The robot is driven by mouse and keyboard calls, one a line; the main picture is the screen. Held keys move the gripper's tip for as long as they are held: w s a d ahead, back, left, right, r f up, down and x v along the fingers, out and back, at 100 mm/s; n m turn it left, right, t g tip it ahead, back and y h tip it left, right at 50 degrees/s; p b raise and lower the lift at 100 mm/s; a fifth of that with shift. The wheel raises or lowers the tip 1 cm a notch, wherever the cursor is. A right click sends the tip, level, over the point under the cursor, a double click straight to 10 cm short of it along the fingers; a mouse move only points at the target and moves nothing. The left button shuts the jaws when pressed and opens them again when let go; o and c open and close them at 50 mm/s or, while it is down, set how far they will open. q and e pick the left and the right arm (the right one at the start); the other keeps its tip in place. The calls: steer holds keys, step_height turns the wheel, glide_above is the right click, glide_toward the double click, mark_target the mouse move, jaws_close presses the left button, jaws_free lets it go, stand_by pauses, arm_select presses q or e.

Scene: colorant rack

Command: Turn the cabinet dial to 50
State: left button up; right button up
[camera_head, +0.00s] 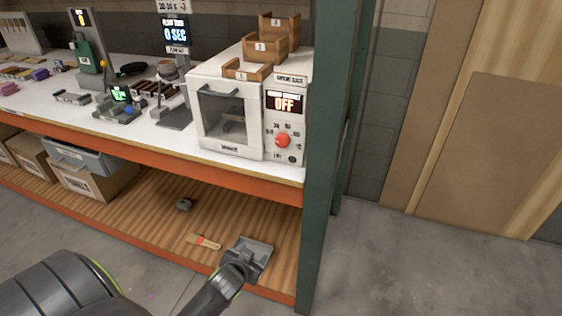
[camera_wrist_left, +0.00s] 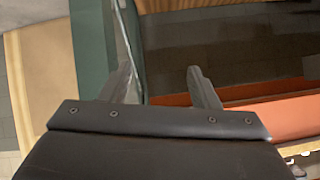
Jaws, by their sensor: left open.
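The white cabinet (camera_head: 229,148) stands at the right end of the white bench top. Its red round dial (camera_head: 283,140) is on the right-hand front panel, with small number marks around it. The display (camera_head: 285,102) above the dial reads OFF. My left gripper (camera_head: 250,256) is low in front of the lower shelf, well below the dial and apart from it. In the left wrist view its two fingers (camera_wrist_left: 160,76) are spread with nothing between them. The dial does not show in the left wrist view. My right gripper is not in view.
A green post (camera_head: 334,150) rises just right of the cabinet; it also shows in the left wrist view (camera_wrist_left: 90,45). The orange beam (camera_head: 200,165) runs below the bench top. Wooden boxes (camera_head: 272,40) sit atop the cabinet. Open floor (camera_head: 430,270) lies to the right.

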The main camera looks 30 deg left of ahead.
arm_select(q)
steer(key=w+d+r+t+b, duration=0.1)
steer(key=w+r+t+b, duration=0.2)
steer(key=r, duration=1.4)
steer(key=n+t+y, duration=0.1)
steer(key=t, duration=0.3)
glide_toward(281, 143)
steer(key=p+x, duration=0.1)
steer(key=x, duration=0.6)
steer(key=shift+w+p, duration=0.1)
steer(key=shift+p, duration=0.2)
steer(key=shift+x, duration=0.95)
steer(key=shift+c, duration=0.5)
steer(key=c, duration=0.9)
